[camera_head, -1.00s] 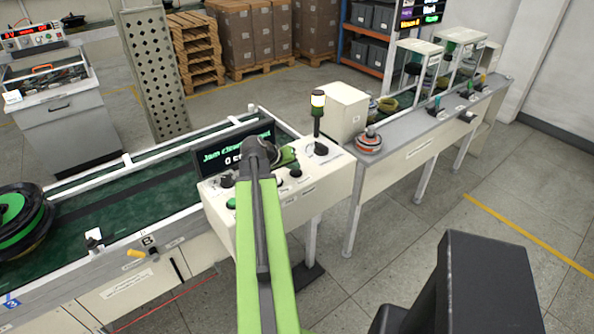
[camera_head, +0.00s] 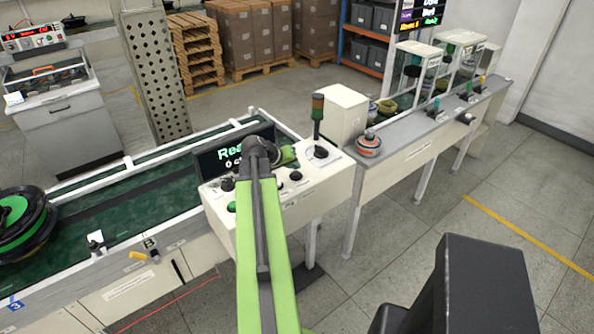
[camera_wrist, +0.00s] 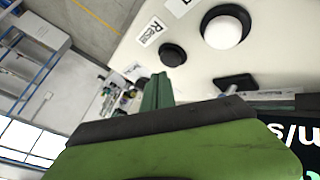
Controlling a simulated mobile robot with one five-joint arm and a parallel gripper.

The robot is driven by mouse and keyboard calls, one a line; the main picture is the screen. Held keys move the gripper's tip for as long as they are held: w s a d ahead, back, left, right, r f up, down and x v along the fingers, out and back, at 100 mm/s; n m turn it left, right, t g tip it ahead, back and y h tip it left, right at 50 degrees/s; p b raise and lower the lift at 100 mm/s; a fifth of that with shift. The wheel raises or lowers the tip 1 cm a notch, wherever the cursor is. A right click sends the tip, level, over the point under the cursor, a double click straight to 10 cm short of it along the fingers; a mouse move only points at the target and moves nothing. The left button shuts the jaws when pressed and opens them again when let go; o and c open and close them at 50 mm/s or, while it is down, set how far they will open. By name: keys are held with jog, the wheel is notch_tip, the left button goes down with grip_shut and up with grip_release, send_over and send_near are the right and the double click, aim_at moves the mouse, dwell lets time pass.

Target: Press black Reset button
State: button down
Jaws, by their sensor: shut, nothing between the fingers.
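The black Reset button (camera_wrist: 172,54) shows in the wrist view on a cream panel, beside a label (camera_wrist: 152,30) reading "Rese…". My gripper (camera_wrist: 157,92) is shut and empty, its green fingertip just below that button in the picture. A gap shows between them; I cannot tell the depth. In the head view my gripper (camera_head: 287,156) is over the back part of the cream control panel (camera_head: 262,222), close to several small black controls. Which of these is Reset is not readable there.
A white domed button (camera_wrist: 222,32) is beside the Reset button. A display (camera_head: 235,150), partly hidden by my arm, starts with "Rea". A signal lamp (camera_head: 318,108) stands on the panel's back right. A conveyor with a black and green wheel (camera_head: 22,222) lies left.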

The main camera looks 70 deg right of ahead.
aim_at(293, 174)
notch_tip(293, 174, up, 5)
jog(key=p, duration=0.5)
jog(key=shift+r, duration=0.1)
dwell(0.6)
